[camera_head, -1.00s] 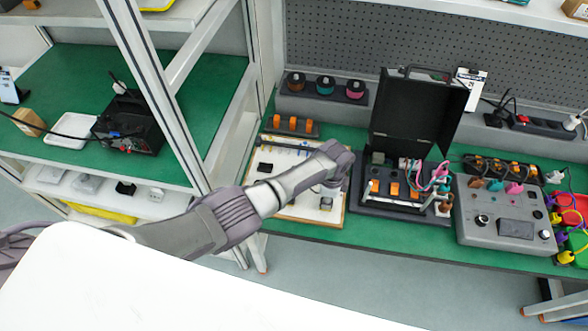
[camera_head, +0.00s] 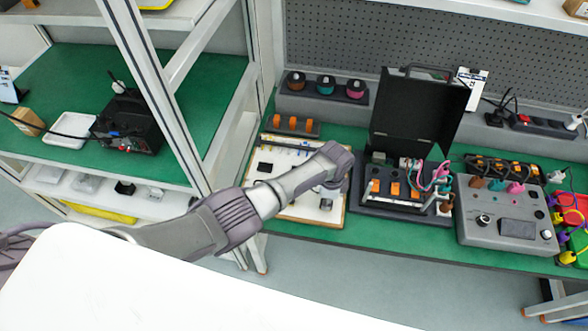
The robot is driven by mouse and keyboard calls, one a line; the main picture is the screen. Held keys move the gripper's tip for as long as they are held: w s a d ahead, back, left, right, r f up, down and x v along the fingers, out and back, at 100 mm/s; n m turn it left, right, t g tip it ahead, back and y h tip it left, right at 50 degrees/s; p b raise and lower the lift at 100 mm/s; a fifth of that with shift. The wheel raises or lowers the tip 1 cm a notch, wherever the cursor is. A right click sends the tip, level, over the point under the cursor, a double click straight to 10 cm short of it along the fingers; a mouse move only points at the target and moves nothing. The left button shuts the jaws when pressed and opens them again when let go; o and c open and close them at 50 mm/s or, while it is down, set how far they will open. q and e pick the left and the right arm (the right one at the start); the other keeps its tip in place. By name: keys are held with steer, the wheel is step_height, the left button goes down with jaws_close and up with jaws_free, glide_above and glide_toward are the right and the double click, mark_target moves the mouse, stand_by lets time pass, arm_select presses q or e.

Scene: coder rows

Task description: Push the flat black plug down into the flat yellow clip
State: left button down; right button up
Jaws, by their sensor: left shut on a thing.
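My left gripper (camera_head: 330,184) points down over the right part of a white board with a wooden edge (camera_head: 295,210). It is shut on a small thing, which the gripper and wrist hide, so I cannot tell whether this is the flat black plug. A small flat black piece (camera_head: 264,167) lies on the board's left part. Several small coloured parts stand along the board's back, too small to tell which is the flat yellow clip. A small dark-topped part (camera_head: 326,203) sits just below the gripper. My right gripper is not in view.
An open black case (camera_head: 412,115) with orange switches stands right of the board. A grey control box (camera_head: 505,222) is further right. A rack with orange parts (camera_head: 292,124) lies behind the board. A shelf post (camera_head: 160,90) rises at left.

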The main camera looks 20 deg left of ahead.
arm_select(q)
steer(key=shift+f, duration=0.25)
stand_by(0.4)
steer(key=c, duration=1)
jaws_free()
steer(key=shift+o, duration=0.2)
steer(key=shift+r, duration=0.15)
